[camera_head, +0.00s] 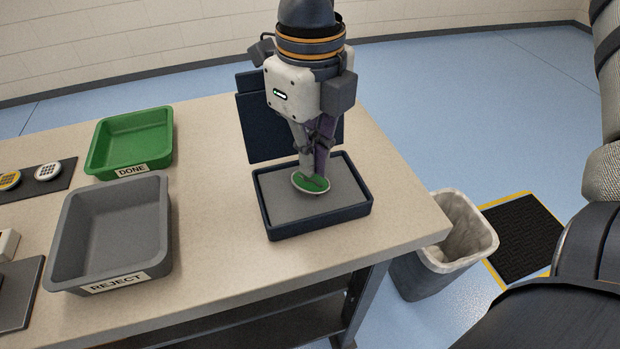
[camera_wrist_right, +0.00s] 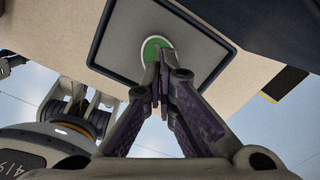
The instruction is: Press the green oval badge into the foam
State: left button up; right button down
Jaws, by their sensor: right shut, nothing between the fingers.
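The green oval badge (camera_head: 306,184) has a pale rim and lies on the grey foam (camera_head: 340,190) inside a dark blue tray (camera_head: 291,233). In the head view it looks slightly tilted; I cannot tell how deep it sits in the foam. My right gripper (camera_head: 315,180) points down with its fingers shut and empty, the tips over the badge and seeming to touch it. In the right wrist view the shut fingertips (camera_wrist_right: 160,85) cover part of the badge (camera_wrist_right: 151,46). My left gripper is not in the head view.
A green DONE bin (camera_head: 117,171) and a grey REJECT bin (camera_head: 62,281) stand left of the tray. A dark panel (camera_head: 249,115) stands behind it. Round pieces (camera_head: 48,171) lie on a dark mat at far left. A waste bin (camera_head: 412,281) stands on the floor at right.

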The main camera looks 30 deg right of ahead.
aim_at(311, 181)
jog(key=shift+f, duration=1.6)
jog(key=shift+r, duration=4.05)
